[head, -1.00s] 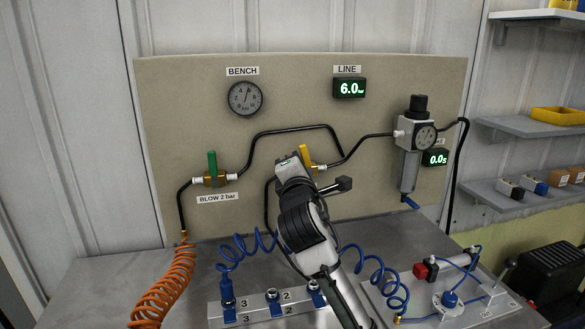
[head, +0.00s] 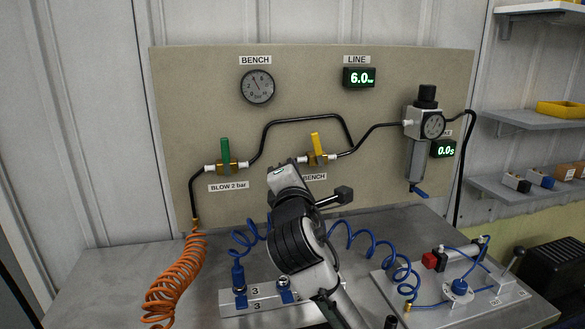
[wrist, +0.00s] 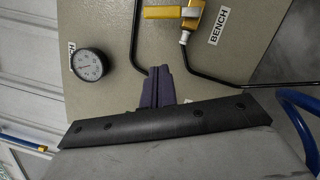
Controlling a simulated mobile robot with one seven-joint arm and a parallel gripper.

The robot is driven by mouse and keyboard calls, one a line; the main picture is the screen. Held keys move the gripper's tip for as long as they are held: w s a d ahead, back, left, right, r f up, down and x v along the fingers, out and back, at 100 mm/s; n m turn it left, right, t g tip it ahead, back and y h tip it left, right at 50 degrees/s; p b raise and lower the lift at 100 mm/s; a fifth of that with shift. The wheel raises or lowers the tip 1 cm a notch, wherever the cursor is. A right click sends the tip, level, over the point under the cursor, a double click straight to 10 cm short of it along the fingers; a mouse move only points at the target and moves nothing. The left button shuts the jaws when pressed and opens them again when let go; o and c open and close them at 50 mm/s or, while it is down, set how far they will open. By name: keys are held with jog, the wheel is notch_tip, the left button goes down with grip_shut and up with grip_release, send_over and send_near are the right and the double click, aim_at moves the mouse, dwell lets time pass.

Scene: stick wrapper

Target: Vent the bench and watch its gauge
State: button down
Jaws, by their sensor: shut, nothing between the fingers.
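The round BENCH gauge (head: 257,86) is on the upper left of the board; its needle points up and left, its exact reading too small to tell. It also shows in the wrist view (wrist: 88,65). The yellow bench valve handle (head: 317,143) stands nearly upright, across its pipe; in the wrist view the handle (wrist: 172,12) lies at the top edge. My gripper (head: 279,174) is below and left of this valve, apart from the handle. In the wrist view its dark fingers (wrist: 163,85) are together and empty. My gripper hides part of the BENCH valve label (head: 315,178).
A green-handled BLOW 2 bar valve (head: 225,153) is left, with an orange coiled hose (head: 176,275). The LINE display (head: 359,77) reads 6.0. The regulator (head: 425,125) is right, beside a display (head: 444,149) reading 0.0 s. Blue hoses (head: 370,238) cross the bench behind my arm.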

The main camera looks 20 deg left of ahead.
jog(key=shift+v, duration=1.65)
jog(key=shift+a+r, duration=0.15)
jog(key=shift+r, duration=0.05)
